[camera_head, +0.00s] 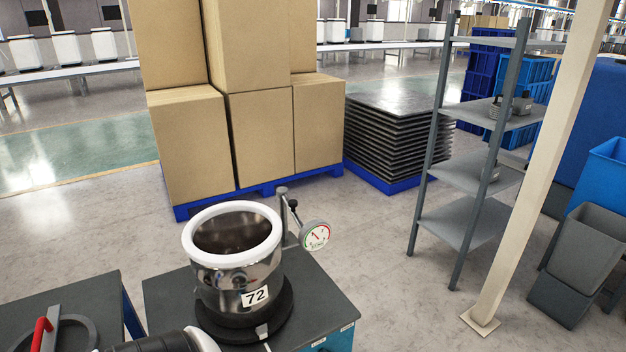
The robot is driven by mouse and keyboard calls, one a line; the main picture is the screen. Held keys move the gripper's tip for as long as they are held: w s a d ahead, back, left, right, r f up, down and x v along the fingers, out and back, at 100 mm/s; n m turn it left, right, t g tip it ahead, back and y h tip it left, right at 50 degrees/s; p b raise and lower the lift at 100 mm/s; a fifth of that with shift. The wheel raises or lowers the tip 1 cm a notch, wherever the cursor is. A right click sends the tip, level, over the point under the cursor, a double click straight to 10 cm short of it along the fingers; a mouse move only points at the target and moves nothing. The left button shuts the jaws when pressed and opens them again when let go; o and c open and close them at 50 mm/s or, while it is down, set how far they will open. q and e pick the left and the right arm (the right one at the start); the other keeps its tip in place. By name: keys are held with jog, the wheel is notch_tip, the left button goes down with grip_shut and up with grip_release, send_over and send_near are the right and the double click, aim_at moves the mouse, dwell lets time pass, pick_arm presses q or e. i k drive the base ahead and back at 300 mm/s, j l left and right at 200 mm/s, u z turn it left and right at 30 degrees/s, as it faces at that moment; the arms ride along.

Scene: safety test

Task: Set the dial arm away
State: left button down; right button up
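The dial arm (286,205) is a small grey post with a bracket and a dark knob. It stands at the right side of a shiny metal pot (240,280). A round white dial gauge (315,235) with green and red marks hangs off its right side, beside the pot and apart from its white rim (232,212). The pot has a label reading 72 and sits upright on a round black base (282,318) on a dark-topped bench (325,300). A black and white rounded part, possibly my arm, shows at the bottom edge. Neither gripper is in view.
A dark table (75,297) with a red-handled tool (42,328) is at lower left. Cartons (195,145) on a blue pallet (225,195) stand behind the bench. A grey shelf (460,220) and a cream post (530,180) are at right. Floor between bench and shelf is clear.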

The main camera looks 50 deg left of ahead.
aim_at(316, 233)
jog(key=k+u, duration=0.15)
jog(key=u, duration=1.65)
jog(key=i+u, duration=0.25)
jog(key=i, duration=0.3)
